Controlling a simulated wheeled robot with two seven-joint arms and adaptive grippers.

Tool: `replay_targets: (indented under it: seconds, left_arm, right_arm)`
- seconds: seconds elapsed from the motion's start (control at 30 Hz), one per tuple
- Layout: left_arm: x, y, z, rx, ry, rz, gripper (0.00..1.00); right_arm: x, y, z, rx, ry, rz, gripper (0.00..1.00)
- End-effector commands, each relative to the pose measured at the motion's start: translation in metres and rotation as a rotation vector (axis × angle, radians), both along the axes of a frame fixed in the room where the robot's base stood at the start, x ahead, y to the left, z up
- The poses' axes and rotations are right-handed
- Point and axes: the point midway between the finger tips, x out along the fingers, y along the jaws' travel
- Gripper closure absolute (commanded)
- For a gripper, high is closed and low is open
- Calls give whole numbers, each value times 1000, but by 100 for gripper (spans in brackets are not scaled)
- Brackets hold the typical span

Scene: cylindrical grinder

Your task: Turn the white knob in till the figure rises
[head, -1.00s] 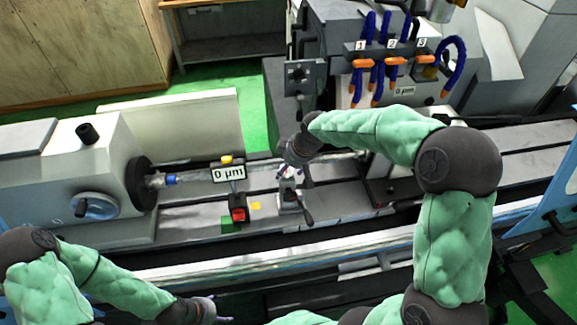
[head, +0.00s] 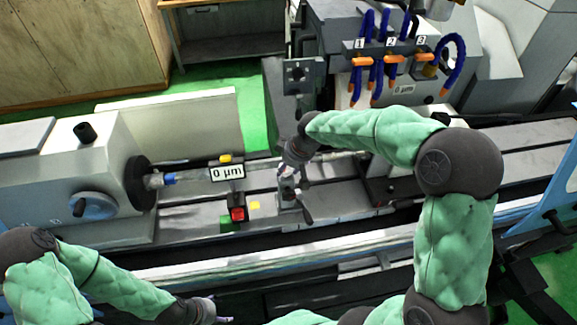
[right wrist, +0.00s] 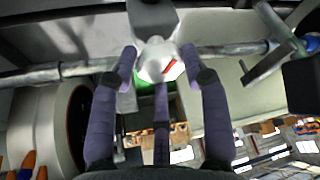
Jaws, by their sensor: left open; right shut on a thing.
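The white knob (right wrist: 158,62) with a red mark sits in the upper middle of the right wrist view, on a grey block. My right gripper (right wrist: 160,75) is shut on it, with fingers to its left and right and one below it. In the head view the right gripper (head: 291,176) reaches down onto the small stand (head: 289,199) on the machine bed, hiding most of the knob. The display (head: 228,173) left of it reads 0 µm. My left gripper (head: 218,312) is open and empty at the bottom edge, far from the knob.
A red button box (head: 238,213) stands below the display. A dark lever (head: 306,213) sticks out beside the stand. The headstock (head: 65,170) is at left.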

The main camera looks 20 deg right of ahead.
Motion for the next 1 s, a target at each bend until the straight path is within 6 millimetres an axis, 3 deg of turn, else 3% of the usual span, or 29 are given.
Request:
replay_targets:
  seconds: [0.6,1.0]
  left_arm:
    - [0,0,-55,0,0,0,32]
    - [0,0,-69,0,0,0,32]
  right_arm:
    - [1,5,-2,3,-8,-396,86]
    - [2,5,1,4,-6,-514,86]
